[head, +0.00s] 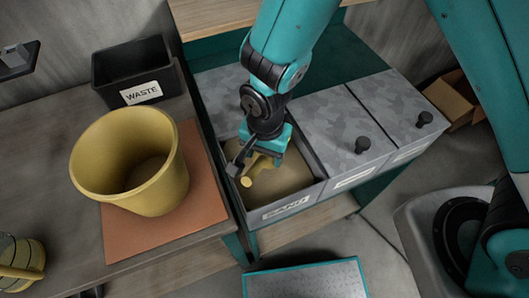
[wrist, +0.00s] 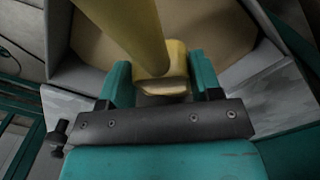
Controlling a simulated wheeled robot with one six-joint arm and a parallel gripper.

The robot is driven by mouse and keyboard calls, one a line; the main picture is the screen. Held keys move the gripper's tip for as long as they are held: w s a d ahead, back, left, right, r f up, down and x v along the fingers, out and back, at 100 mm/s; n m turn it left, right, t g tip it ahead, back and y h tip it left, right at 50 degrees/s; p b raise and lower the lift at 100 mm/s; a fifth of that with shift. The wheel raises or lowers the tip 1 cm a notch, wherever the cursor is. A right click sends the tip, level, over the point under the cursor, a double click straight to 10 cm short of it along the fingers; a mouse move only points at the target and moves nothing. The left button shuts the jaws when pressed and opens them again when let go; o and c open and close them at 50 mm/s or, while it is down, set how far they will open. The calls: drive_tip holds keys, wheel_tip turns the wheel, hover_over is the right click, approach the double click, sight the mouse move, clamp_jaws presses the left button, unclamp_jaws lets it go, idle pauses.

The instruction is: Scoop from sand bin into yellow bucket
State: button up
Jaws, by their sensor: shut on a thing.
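The yellow bucket (head: 150,190) stands upright on an orange mat at the left in the head view; the part of its inside that I see looks empty. The sand bin (head: 292,208), labelled SAND, is open with tan sand (head: 290,178) in it. My gripper (head: 258,160) is over the sand bin, shut on a yellow scoop (head: 248,180). The scoop's yellow handle (wrist: 140,35) also shows between my gripper's fingers (wrist: 162,85) in the wrist view, with sand behind it. The scoop's bowl is largely hidden, so I cannot tell whether it holds sand.
A black WASTE box (head: 135,75) stands behind the bucket. Two lidded bins with black knobs (head: 364,144) adjoin the sand bin on the right. The orange mat (head: 125,235) lies on the wooden table. A yellow object (head: 20,262) stands at the lower left.

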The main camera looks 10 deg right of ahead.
drive_tip(key=shift+t+h, duration=0.3)
drive_tip(key=shift+t, duration=0.3)
drive_tip(key=shift+s+a+r+p, duration=0.1)
drive_tip(key=shift+r+p, duration=0.65)
drive_tip(key=shift+r, duration=0.5)
drive_tip(key=shift+s+r+p, duration=0.1)
drive_tip(key=shift+r+p, duration=0.65)
drive_tip(key=shift+r, duration=0.45)
drive_tip(key=shift+r+t+h+p, duration=0.3)
drive_tip(key=shift+r+t+p, duration=0.4)
drive_tip(key=shift+r, duration=0.8)
drive_tip(key=shift+r+t+h+p, duration=0.4)
drive_tip(key=shift+r+p, duration=0.45)
drive_tip(key=shift+r, duration=0.6)
drive_tip(key=w+d+n, duration=0.2)
drive_tip(key=w+d, duration=0.2)
drive_tip(key=d, duration=0.4)
drive_tip(key=w+d+f+n+y, duration=0.1)
drive_tip(key=w+d, duration=0.3)
drive_tip(key=d, duration=0.4)
drive_tip(key=w+d+f+n+y, duration=0.1)
drive_tip(key=w+d+n, duration=0.1)
drive_tip(key=w+d, duration=0.3)
drive_tip(key=d, duration=0.4)
drive_tip(key=shift+n+t, duration=0.3)
drive_tip(key=shift+n, duration=0.1)
